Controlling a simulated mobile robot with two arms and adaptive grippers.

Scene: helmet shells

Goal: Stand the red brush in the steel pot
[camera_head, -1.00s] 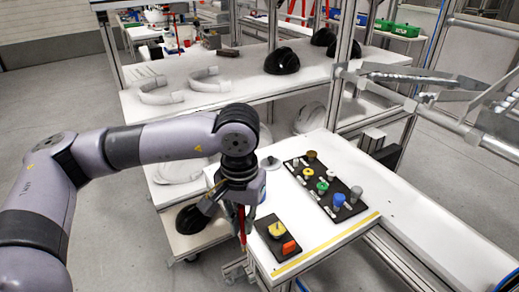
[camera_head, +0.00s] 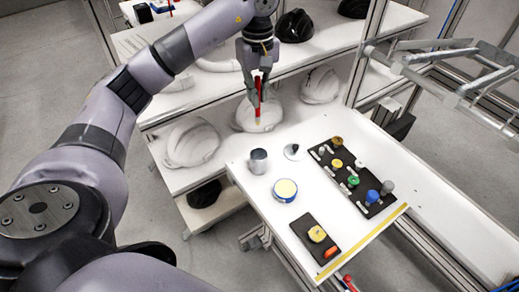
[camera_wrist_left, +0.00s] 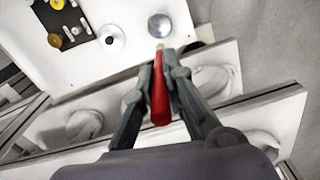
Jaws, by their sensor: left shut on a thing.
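My left gripper (camera_head: 257,88) is shut on the red brush (camera_head: 258,97), which hangs roughly upright with its pale tip down. It is held in the air behind the steel pot in the head view. The steel pot (camera_head: 258,161) is a small grey cylinder standing on the white table near its back left edge. In the left wrist view, the red brush (camera_wrist_left: 160,97) lies between the fingers of the left gripper (camera_wrist_left: 161,84), its tip pointing toward the steel pot (camera_wrist_left: 159,26). Brush and pot look apart. My right gripper is not in view.
A black rack (camera_head: 350,178) holds several coloured knobs. White helmet shells (camera_head: 193,142) sit on the shelf behind.

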